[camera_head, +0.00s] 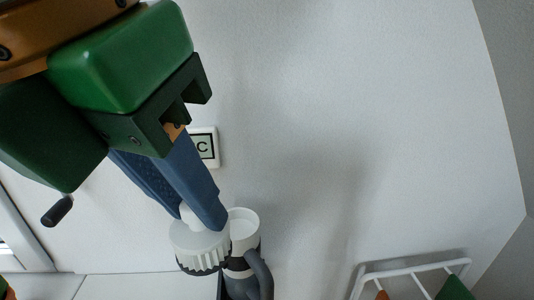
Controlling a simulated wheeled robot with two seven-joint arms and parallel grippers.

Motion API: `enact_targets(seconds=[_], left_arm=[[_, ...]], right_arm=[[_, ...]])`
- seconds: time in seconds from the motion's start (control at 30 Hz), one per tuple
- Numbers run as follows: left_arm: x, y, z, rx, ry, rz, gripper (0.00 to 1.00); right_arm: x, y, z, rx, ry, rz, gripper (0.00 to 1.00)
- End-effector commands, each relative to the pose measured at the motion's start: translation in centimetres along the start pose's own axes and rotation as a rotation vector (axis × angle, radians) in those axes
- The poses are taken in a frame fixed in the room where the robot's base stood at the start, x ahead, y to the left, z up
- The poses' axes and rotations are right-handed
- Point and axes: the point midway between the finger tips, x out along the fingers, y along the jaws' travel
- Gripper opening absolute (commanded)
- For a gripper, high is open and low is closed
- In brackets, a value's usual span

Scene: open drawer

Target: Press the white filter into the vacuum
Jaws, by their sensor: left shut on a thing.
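The white filter (198,246) is a ribbed round piece with a darker lower edge, at the bottom left of centre. My left gripper (203,217) comes down from the upper left, with blue fingers shut on the top of the filter. The vacuum (262,275) stands just to the right of the filter, with a white round upper end and a dark grey handle. The filter overlaps the vacuum's left side in the view; I cannot tell whether they touch. The vacuum's lower part is cut off by the frame. My right gripper is not clearly in view.
A white wire rack (412,268) is at the bottom right, with orange and green parts showing through it. A small white wall panel (209,147) marked "C" is partly hidden behind the left gripper. The white wall (350,120) behind is otherwise bare.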

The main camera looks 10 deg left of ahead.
Motion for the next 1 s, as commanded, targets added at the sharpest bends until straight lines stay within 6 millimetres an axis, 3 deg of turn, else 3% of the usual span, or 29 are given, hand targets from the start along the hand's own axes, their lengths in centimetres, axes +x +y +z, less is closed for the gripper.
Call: enact_targets(seconds=[0.17, 0.3, 0.4, 0.57, 1.0], left_arm=[[2.2, 1.1, 3.9, 0.005, 0.012, -0.008, 0.00], [5.8, 2.6, 7.6, 0.003, 0.011, -0.010, 0.00], [8.0, 3.5, 9.2, 0.001, 0.005, -0.007, 0.00], [9.3, 4.0, 9.9, -0.001, -0.002, -0.002, 0.00], [9.0, 3.6, 9.4, 0.003, -0.002, -0.002, 0.00]], right_arm=[[-1.7, 0.0, -0.1, 0.000, -0.001, 0.000, 0.62], [-2.9, 0.1, -0.2, 0.000, -0.001, 0.000, 0.62], [-3.4, 0.1, -0.3, 0.000, -0.001, 0.000, 0.62], [-3.4, 0.1, -0.3, 0.000, 0.000, 0.000, 0.62], [-3.7, 0.0, -0.3, 0.000, -0.001, 0.000, 0.62]])
